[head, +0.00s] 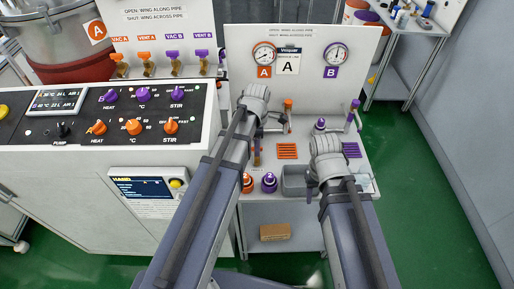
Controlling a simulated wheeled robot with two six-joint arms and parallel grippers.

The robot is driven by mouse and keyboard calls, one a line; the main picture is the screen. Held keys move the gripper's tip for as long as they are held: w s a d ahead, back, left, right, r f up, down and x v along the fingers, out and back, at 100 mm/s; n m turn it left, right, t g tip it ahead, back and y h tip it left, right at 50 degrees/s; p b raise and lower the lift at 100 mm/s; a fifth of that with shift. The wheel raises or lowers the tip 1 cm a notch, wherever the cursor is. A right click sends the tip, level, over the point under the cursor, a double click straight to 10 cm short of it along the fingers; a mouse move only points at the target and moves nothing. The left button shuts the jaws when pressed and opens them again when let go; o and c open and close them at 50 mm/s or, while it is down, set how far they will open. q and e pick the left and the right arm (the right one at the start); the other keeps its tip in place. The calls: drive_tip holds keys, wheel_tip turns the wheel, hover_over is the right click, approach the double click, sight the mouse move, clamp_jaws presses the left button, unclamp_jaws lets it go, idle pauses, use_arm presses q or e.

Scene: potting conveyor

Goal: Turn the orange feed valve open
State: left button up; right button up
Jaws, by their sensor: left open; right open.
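On the board at the back of the right-hand bench, an orange-handled valve (288,104) stands below gauge A, its handle roughly upright. I take it as the feed valve; no label on it is readable. Its lower part is partly hidden by my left gripper (270,118), which is close to its left side. I cannot tell whether they touch. My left gripper is open, its fingers mostly hidden behind the wrist. My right gripper (324,146) is open and empty above the bench, in front of the board and to the right.
A purple-handled valve (352,112) stands to the right below gauge B. Orange and purple bottles (269,183), an orange grate (287,151) and a grey tray (293,180) sit on the bench. A control console (150,155) stands left. Several small valves (146,58) line its back panel.

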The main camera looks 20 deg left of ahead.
use_arm(q)
drive_tip(key=shift+c, duration=0.4)
clamp_jaws()
drive_tip(key=shift+m, duration=0.3)
drive_tip(key=m, duration=0.3)
drive_tip(key=shift+m, duration=0.4)
drive_tip(key=m, duration=0.4)
drive_tip(key=shift+m, duration=0.3)
drive_tip(key=m, duration=0.4)
drive_tip(key=shift+m, duration=2.5)
